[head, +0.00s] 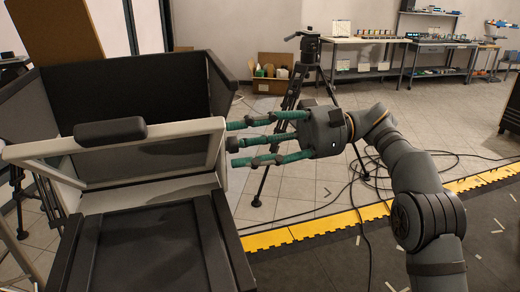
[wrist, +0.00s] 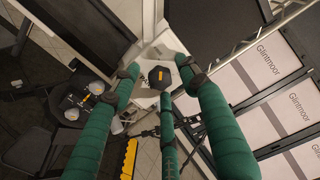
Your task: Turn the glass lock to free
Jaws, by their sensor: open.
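A dark hexagonal knob with an orange mark, which looks like the glass lock (wrist: 159,77), sits on a pale bracket in the wrist view. In the head view it is hidden, apparently behind my fingertips at the right side of the white frame (head: 35,152). My gripper (head: 229,142) comes in from the right with its three green fingers spread. In the wrist view the fingers of my gripper (wrist: 161,80) stand around the knob, open, with gaps visible. I cannot tell how near they are in depth. The frame holds a tilted pane below a black hood (head: 140,88).
A black padded block (head: 110,131) lies on the frame's top left. A black tripod (head: 300,85) stands behind my gripper. Cables (head: 440,165) cross the floor by a yellow edge strip (head: 300,232).

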